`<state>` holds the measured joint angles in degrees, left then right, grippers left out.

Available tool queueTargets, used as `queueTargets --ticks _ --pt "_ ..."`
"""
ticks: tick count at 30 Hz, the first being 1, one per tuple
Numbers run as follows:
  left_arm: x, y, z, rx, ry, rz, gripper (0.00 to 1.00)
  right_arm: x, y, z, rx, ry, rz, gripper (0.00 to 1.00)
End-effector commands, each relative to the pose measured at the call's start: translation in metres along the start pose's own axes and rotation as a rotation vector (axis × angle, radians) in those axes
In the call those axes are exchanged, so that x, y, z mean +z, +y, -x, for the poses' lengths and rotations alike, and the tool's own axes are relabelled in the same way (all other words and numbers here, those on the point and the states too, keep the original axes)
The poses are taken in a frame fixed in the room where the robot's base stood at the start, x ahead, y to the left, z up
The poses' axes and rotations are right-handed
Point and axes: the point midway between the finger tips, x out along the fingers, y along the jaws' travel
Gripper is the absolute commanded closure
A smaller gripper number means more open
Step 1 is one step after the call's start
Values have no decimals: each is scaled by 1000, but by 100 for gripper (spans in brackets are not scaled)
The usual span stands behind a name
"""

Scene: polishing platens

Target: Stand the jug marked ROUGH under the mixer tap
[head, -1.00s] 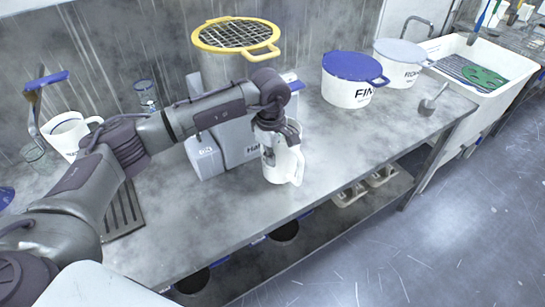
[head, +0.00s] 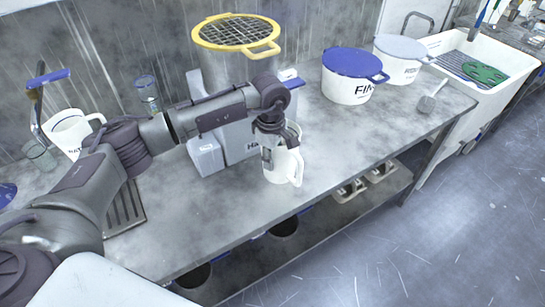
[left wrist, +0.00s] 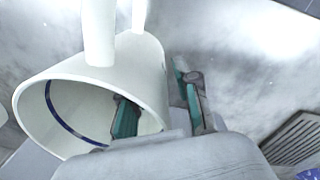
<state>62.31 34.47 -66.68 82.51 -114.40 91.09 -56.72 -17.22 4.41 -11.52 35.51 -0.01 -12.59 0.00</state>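A white jug (head: 281,163) stands upright on the steel bench in the head view, its handle to the right; no marking is readable on it. My left gripper (head: 272,150) is down at its rim from above. In the left wrist view the jug (left wrist: 92,70) shows its open mouth with a blue line inside. One finger of the left gripper (left wrist: 158,108) is inside the mouth and the other outside the wall, with gaps visible, so it looks open. Another white jug (head: 70,134) with partly hidden lettering stands at the left back. I cannot tell for certain which fitting is the mixer tap.
A grey boxy unit (head: 238,142) and a tall vessel with a yellow mesh top (head: 237,34) stand close behind the jug. A slotted drain (head: 124,210) lies at left. Lidded pots (head: 347,88) and a scoop (head: 432,101) are at right. The front middle bench is clear.

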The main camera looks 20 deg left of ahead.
Motion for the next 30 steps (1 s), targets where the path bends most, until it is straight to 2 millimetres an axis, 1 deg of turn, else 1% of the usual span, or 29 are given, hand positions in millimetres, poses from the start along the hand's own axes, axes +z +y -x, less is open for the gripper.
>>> queueTargets --ticks 5,12,15,18,23,30 --pt "0 2 28 8 0 -2 69 1 2 -10 3 1 0 60" --pt "0 2 80 8 0 0 69 2 4 -22 5 0 1 60" --pt "0 1 97 6 0 0 69 2 4 -25 5 0 1 60" --pt "0 1 109 4 -1 0 69 2 4 -27 5 0 0 60" --pt "0 0 118 3 0 0 69 2 4 -28 5 0 0 60" --pt "0 0 119 2 0 0 69 2 4 -28 5 0 0 60"
